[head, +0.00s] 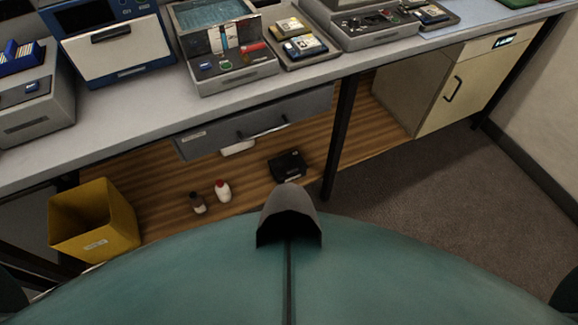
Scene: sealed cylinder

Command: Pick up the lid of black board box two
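A small black box (289,166) sits on the wooden lower shelf under the bench, just left of a dark bench leg. It may be one of the board boxes, but I cannot read any marking on it. I cannot make out a separate lid. Neither of my grippers is in view; only my own teal body fills the bottom of the head view.
A grey bench (150,135) carries several instruments, with a drawer unit (255,125) below. Two small bottles (223,190) (198,202) and a yellow bin (95,222) stand at lower left. A cream cabinet (470,85) is at right. The carpet (410,215) is clear.

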